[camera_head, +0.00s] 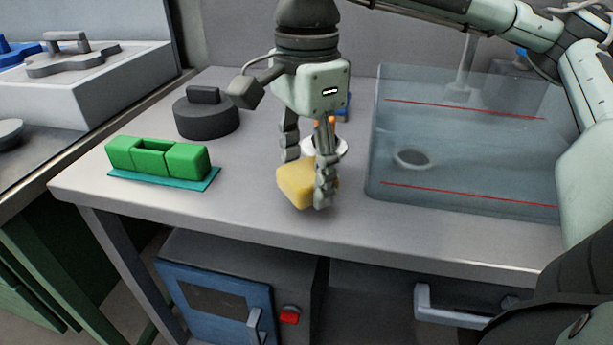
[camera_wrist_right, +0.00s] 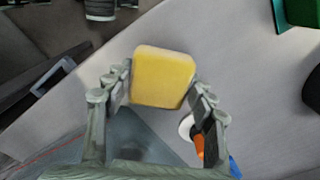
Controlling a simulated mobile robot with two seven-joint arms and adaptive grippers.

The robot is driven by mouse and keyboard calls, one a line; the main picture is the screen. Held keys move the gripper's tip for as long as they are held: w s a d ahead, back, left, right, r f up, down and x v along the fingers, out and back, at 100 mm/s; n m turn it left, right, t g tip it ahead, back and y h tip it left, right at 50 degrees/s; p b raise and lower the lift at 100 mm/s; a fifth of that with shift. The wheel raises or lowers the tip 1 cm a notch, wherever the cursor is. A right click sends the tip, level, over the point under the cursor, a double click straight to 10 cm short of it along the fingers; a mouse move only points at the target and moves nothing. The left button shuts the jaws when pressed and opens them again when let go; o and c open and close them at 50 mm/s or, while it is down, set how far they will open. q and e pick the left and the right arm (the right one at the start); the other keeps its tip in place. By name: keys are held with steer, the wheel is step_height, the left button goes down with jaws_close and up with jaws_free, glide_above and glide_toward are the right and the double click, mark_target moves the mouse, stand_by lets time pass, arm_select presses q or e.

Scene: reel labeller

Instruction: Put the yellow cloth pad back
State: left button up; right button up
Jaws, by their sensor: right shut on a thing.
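The yellow cloth pad (camera_head: 296,183) is a rounded block near the front edge of the grey worktop, in the middle of the head view. My right gripper (camera_head: 307,172) comes down from above and is shut on it, with a finger on either side. In the right wrist view the pad (camera_wrist_right: 163,77) sits between the two fingertips of the gripper (camera_wrist_right: 161,88). I cannot tell whether the pad touches the worktop. My left gripper is not in view.
A green block holder (camera_head: 158,157) on a teal base stands at the left. A dark round weight (camera_head: 206,116) stands behind it. A white round dish (camera_head: 338,147) is behind the gripper, with something orange by it. A translucent bluish box (camera_head: 470,150) with red lines fills the right side.

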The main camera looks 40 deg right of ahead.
mark_target(306, 171)
steer(key=shift+f, duration=0.7)
steer(key=shift+f, duration=0.1)
steer(key=shift+f, duration=0.1)
steer(key=o, duration=1.1)
step_height(306, 171, up, 12)
steer(key=shift+r, duration=0.25)
